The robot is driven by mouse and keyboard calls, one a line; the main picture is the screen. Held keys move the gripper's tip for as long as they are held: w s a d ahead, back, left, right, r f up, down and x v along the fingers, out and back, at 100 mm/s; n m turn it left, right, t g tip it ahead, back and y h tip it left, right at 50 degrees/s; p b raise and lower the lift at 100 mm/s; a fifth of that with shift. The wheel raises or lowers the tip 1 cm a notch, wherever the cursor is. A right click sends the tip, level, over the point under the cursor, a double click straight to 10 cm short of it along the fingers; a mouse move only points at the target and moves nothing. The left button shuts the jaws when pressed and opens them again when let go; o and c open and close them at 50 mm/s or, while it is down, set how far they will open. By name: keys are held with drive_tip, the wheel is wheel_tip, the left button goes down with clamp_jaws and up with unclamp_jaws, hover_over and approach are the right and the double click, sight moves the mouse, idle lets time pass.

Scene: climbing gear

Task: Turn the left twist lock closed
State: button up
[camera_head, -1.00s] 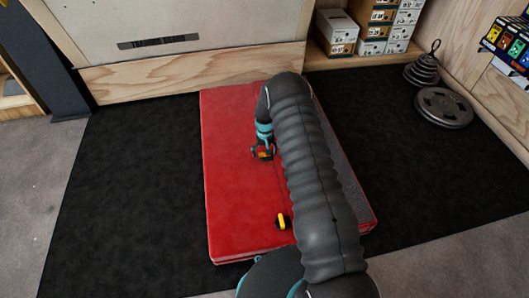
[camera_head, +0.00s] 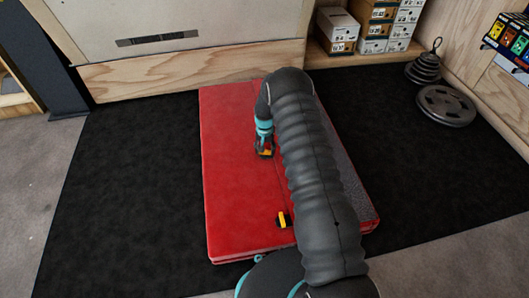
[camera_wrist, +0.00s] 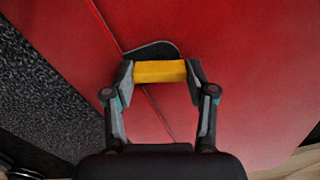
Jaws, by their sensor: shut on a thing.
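A red pad (camera_head: 228,175) lies flat on the dark mat, with a seam running along it. Two twist locks with yellow bars and dark bases sit along this seam. My gripper (camera_head: 264,152) points down at the farther lock, which lies slightly more to the left in the head view. In the wrist view my gripper (camera_wrist: 160,76) is shut on this lock's yellow bar (camera_wrist: 160,71), one finger at each end. Part of its dark base (camera_wrist: 152,50) shows behind the bar. The nearer lock (camera_head: 283,219) stands free beside my arm.
My arm hides part of the pad's right side. Weight plates (camera_head: 445,106) lie on the mat at the right. Shoe boxes (camera_head: 378,30) stand on a shelf at the back. The black mat (camera_head: 130,190) left of the pad is clear.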

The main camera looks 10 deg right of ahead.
drive_tip(key=m+b, duration=0.2)
drive_tip(key=m, duration=0.1)
drive_tip(key=shift+f+m, duration=0.15)
drive_tip(key=shift+m, duration=0.25)
drive_tip(key=m+b, duration=0.1)
drive_tip(key=m, duration=0.2)
drive_tip(key=shift+m, duration=0.3)
drive_tip(key=m+b, duration=0.1)
drive_tip(key=m, duration=0.2)
drive_tip(key=shift+m+b, duration=0.6)
drive_tip(key=shift+m, duration=1.3)
drive_tip(key=o, duration=1.2)
drive_tip(key=shift+c, duration=0.2)
drive_tip(key=shift+r, duration=0.25)
wheel_tip(320, 180, up, 12)
drive_tip(key=shift+f, duration=0.15)
